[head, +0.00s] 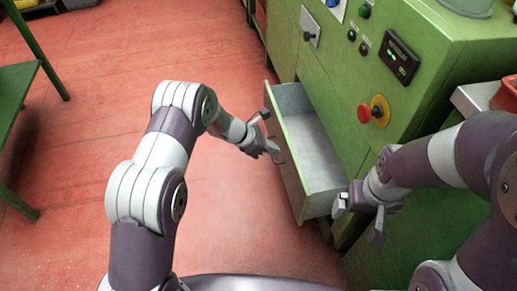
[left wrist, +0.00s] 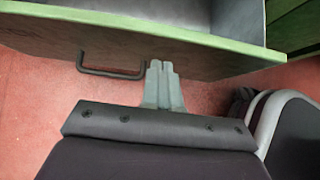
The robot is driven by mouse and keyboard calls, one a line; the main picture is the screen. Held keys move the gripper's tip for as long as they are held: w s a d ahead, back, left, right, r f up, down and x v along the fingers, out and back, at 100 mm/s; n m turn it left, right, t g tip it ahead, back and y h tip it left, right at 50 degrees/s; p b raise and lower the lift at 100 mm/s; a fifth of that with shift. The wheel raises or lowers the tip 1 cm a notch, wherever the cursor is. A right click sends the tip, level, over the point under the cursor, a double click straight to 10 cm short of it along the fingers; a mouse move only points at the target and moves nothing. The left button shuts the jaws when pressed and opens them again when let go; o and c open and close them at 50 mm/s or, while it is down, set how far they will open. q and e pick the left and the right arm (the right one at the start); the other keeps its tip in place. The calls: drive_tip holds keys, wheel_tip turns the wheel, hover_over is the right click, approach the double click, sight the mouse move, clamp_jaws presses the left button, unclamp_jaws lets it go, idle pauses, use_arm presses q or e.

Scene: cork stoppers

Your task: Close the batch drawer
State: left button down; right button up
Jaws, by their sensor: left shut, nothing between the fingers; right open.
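The batch drawer (head: 318,150) stands pulled out of the green machine, and its grey inside looks empty. My left gripper (head: 273,150) is shut and empty, in front of the drawer's outer face. In the left wrist view the shut fingertips (left wrist: 160,66) are at the drawer front (left wrist: 190,58), just right of its black handle (left wrist: 110,73). I cannot tell whether they touch the front. My right gripper (head: 358,220) is open and empty, by the drawer's near end.
The green machine (head: 340,95) carries a red knob on a yellow ring (head: 374,111) and a black display (head: 399,58) above the drawer. A green table (head: 18,85) stands at the left. The red floor (head: 110,60) between is clear.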

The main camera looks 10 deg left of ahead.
use_arm(q)
drive_tip(key=shift+w+d+r+b, duration=0.1)
drive_tip(key=shift+w+d+b, duration=0.15)
drive_tip(key=shift+d, duration=0.4)
drive_tip(key=shift+w+d+b, duration=0.1)
drive_tip(key=shift+w+d, duration=0.1)
drive_tip(key=shift+d, duration=0.45)
use_arm(e)
drive_tip(key=shift+f, duration=0.5)
use_arm(q)
drive_tip(key=w+d+p, duration=0.1)
drive_tip(key=w+d, duration=0.3)
drive_tip(key=d, duration=0.7)
drive_tip(key=shift+d+r+p, duration=0.15)
drive_tip(key=shift+d+p, duration=0.1)
drive_tip(key=shift+p, duration=0.15)
use_arm(e)
drive_tip(key=shift+w+d+r, duration=0.25)
drive_tip(key=shift+d+r, duration=0.55)
drive_tip(key=shift+r, duration=0.15)
